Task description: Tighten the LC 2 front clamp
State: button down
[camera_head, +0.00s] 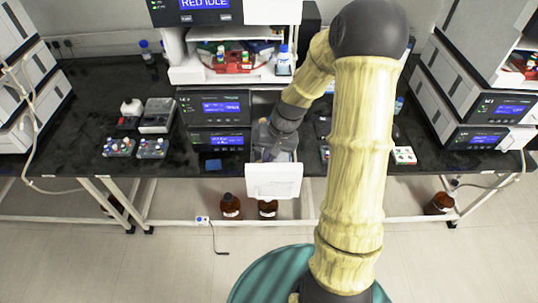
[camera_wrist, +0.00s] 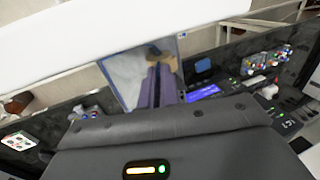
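The middle instrument stack stands on the black bench, with a "RED IDLE" screen (camera_head: 205,4) on top and two dark modules with blue screens (camera_head: 221,107) lower down. I cannot make out the LC 2 front clamp in either view. A white square panel (camera_head: 274,181) hangs in front of the bench edge just below my wrist.
Small trays of coloured-cap vials (camera_head: 119,147) and a grey box (camera_head: 157,115) stand left on the bench. Another instrument stack (camera_head: 482,107) is at the right. Brown bottles (camera_head: 230,206) stand on the floor under the bench. The floor in front is mostly clear.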

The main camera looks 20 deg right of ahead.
jog(key=shift+d+f, duration=0.1)
jog(key=shift+s+d+f+t+y+b, duration=0.15)
jog(key=shift+d+y+b, duration=0.1)
jog(key=shift+y+b, duration=0.25)
jog(key=shift+s+d+f+t+y+b, duration=0.15)
jog(key=shift+d+y+b, duration=0.15)
jog(key=shift+y, duration=0.3)
jog(key=shift+d+f+t+y+b, duration=0.25)
jog(key=shift+y+b, duration=0.25)
jog(key=shift+y, duration=0.3)
jog(key=shift+d+f+t+y+b, duration=0.1)
jog(key=shift+d+t+y+b, duration=0.3)
jog(key=shift+y, duration=0.4)
jog(key=shift+s, duration=0.1)
jog(key=c, duration=1.6)
grip_release()
jog(key=b+v, duration=0.2)
jog(key=v, duration=1.5)
jog(key=shift+d, duration=0.3)
